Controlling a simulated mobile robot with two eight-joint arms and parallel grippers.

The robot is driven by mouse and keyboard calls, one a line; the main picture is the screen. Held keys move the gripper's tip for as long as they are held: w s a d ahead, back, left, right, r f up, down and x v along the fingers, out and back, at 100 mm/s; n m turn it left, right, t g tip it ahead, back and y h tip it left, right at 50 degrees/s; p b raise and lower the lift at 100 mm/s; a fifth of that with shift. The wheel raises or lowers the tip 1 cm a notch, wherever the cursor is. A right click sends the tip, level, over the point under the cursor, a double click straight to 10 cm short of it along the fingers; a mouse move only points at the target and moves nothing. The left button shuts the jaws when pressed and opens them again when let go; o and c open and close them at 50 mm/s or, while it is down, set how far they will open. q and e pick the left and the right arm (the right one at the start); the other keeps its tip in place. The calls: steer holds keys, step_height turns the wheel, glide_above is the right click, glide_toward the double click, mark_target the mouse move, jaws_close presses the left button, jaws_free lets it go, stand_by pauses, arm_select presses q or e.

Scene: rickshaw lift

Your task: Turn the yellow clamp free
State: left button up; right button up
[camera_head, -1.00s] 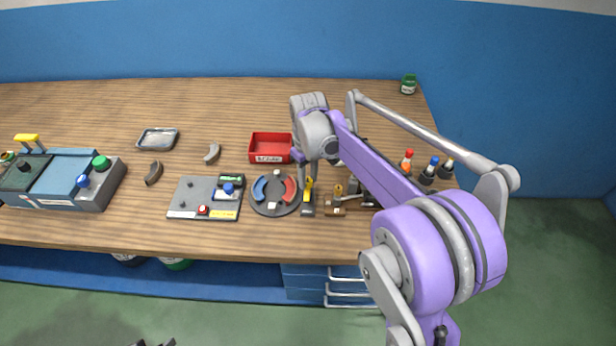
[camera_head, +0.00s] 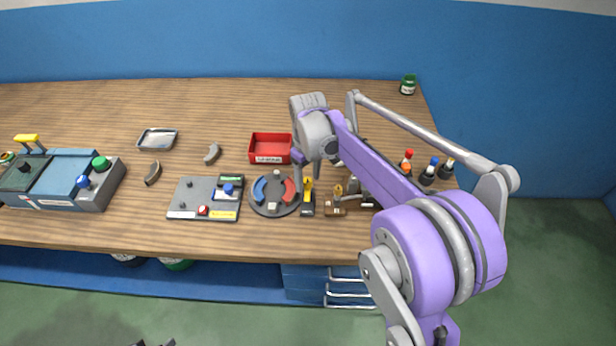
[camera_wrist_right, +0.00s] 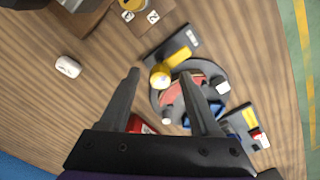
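The yellow clamp (camera_head: 308,186) has a yellow lever on a black base. It stands at the right edge of a grey round plate (camera_head: 272,208) with red and blue curved pads. In the right wrist view the yellow clamp (camera_wrist_right: 178,57) lies at the fingertips, its round yellow end between them in the picture; contact cannot be told. My right gripper (camera_wrist_right: 160,77) is open, with its fingers apart and nothing held. In the head view my right arm largely hides that gripper. Two dark tips at the bottom edge look like my left gripper (camera_head: 153,343), mostly out of frame.
A brown block (camera_head: 335,208) with a brass knob stands right of the clamp. A red tray (camera_head: 270,158) lies behind the plate. A grey panel (camera_head: 190,208) with buttons is to the left. Several small bottles (camera_head: 428,172) stand at right. The back of the table is mostly clear.

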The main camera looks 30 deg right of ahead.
mark_target(308, 181)
steer(key=shift+r, duration=0.1)
step_height(308, 181, up, 11)
steer(key=shift+f+p, duration=0.2)
steer(key=shift+p, duration=0.15)
stand_by(0.5)
steer(key=s+a+f+m+t, duration=0.1)
steer(key=s+a+f, duration=0.2)
steer(key=s, duration=0.4)
steer(key=s+a+f+m+t+p, duration=0.1)
steer(key=s+a+f+t, duration=0.1)
steer(key=s+a+f, duration=0.2)
steer(key=s+a+f+t, duration=0.2)
steer(key=s+a+f, duration=0.1)
steer(key=s, duration=0.7)
steer(key=shift+a+f+m, duration=0.25)
steer(key=shift+a+m, duration=0.05)
steer(key=shift+m, duration=0.1)
